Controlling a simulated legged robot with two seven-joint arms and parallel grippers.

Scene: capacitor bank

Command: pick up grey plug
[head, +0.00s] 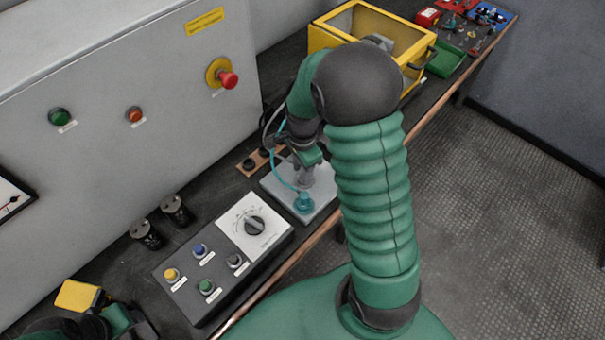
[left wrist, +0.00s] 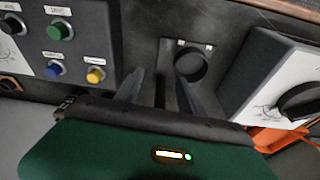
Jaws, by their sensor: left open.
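A light grey piece (head: 318,176), possibly the grey plug, stands on a grey plate (head: 322,208) on the bench. My right gripper (head: 304,156) is directly above it, pointing down. I cannot tell whether its jaws hold the piece. A teal plug (head: 304,203) with a teal cable sits on the near part of the plate. My left gripper (head: 122,320) is at the bottom left edge of the head view, mostly cut off. In the left wrist view its two fingers (left wrist: 160,92) are apart with nothing between them. A dark round part (left wrist: 190,63) lies just beyond them.
A control box (head: 222,262) with buttons and a dial stands left of the plate. Two dark cylinders (head: 147,235) stand behind it. A yellow block (head: 78,295) is beside my left gripper. A yellow open box (head: 330,38) and green bin (head: 446,60) stand farther back.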

